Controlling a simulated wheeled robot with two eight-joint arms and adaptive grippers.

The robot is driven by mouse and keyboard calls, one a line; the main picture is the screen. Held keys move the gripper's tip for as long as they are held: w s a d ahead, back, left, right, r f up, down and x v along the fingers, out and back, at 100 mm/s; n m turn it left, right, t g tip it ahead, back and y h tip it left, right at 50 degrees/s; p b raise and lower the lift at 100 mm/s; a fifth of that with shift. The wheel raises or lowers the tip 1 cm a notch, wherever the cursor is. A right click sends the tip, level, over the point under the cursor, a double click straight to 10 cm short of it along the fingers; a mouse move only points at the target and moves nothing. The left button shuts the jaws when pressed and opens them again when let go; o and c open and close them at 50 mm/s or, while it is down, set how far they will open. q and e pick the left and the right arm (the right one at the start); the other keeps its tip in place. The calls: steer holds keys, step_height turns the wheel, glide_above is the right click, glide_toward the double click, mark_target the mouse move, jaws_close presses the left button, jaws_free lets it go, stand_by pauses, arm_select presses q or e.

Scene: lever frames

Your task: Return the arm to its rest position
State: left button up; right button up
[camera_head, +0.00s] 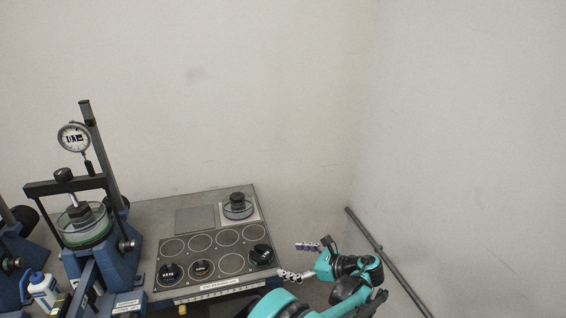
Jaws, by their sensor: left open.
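My left gripper (289,260) shows at the lower middle right, at the end of my teal and black arm. Its two pale fingers point left and stand apart, with nothing between them. The fingertips are close to the right edge of the dark panel with round spots (217,256); I cannot tell whether they are above it or beside it. My right gripper does not show.
Black round weights (261,254) sit on the panel. A clear dish with a black knob (237,207) stands behind it. A blue lever frame with a dial gauge (74,138) stands at left, near a white bottle (43,291). A grey rail (385,259) runs along the right wall.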

arm_select(q)
steer(key=s+a+r+n+g+h, duration=0.1)
steer(key=s+a+r+n+h, duration=0.3)
steer(key=a, duration=0.5)
steer(key=s+a+r+n+g+h, duration=0.1)
steer(key=s+a+r+n+h, duration=0.1)
steer(key=s+a+r+n, duration=0.5)
steer(key=s+a+f+n+t+h, duration=0.1)
steer(key=s+a+f+n+h, duration=0.1)
steer(key=s+n, duration=0.4)
steer(key=s+a+f+n+t+h, duration=0.1)
steer(key=s+a+f+n+h, duration=0.1)
steer(key=s+n, duration=0.4)
steer(key=s+f+h, duration=0.1)
steer(key=s+h, duration=0.1)
steer(key=s, duration=0.2)
steer(key=shift+s+a+n, duration=0.25)
steer(key=shift+a+n, duration=0.15)
